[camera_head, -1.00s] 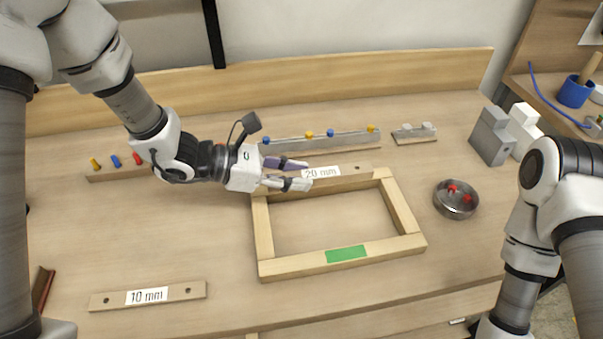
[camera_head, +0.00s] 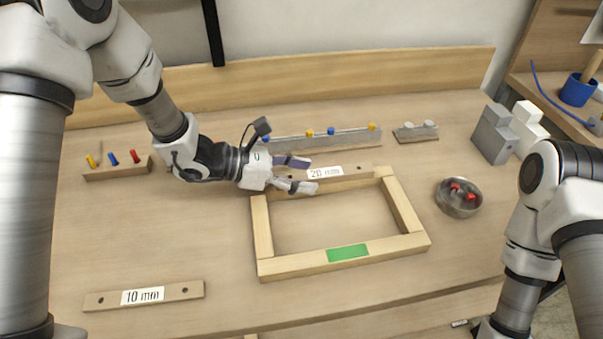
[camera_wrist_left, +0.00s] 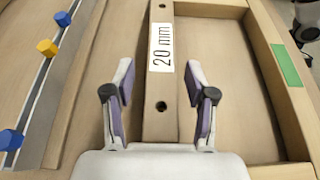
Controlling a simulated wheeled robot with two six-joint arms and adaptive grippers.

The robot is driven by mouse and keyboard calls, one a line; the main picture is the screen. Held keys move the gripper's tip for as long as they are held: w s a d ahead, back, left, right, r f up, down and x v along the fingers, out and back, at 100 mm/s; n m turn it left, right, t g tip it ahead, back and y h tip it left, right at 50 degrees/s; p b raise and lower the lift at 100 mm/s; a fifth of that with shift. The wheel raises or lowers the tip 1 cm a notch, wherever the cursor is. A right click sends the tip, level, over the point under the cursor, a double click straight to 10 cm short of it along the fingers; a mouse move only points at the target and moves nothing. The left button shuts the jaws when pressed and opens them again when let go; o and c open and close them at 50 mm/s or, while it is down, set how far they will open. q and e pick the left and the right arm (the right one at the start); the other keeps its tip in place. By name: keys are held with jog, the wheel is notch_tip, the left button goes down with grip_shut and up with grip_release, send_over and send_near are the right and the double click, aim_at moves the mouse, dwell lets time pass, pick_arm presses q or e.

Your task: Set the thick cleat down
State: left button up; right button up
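The thick cleat, labelled 20 mm (camera_head: 352,170), lies along the back side of a wooden frame (camera_head: 290,267). Whether it rests on a back rail or just beside it cannot be told. My left gripper (camera_head: 308,174) is open at the cleat's left end. In the left wrist view its two fingers (camera_wrist_left: 160,100) stand on either side of the cleat (camera_wrist_left: 160,90), with a visible gap on each side. A dark hole shows in the cleat between the fingers. My right arm is at the right edge; its gripper is out of view.
A thinner 10 mm cleat (camera_head: 180,291) lies front left. Behind the frame runs a grey rail (camera_head: 345,138) with coloured knobs. A metal bowl (camera_head: 459,204) with red pieces and grey blocks (camera_head: 493,136) stand right. A peg strip (camera_head: 118,171) is back left.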

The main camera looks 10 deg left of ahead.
pick_arm(q)
jog(key=shift+r, duration=0.1)
jog(key=shift+r+p, duration=0.3)
jog(key=shift+p, duration=0.05)
jog(key=p+v, duration=0.1)
jog(key=v, duration=1)
jog(key=shift+s+a, duration=0.25)
jog(key=shift+a, duration=0.2)
jog(key=shift+f, duration=0.1)
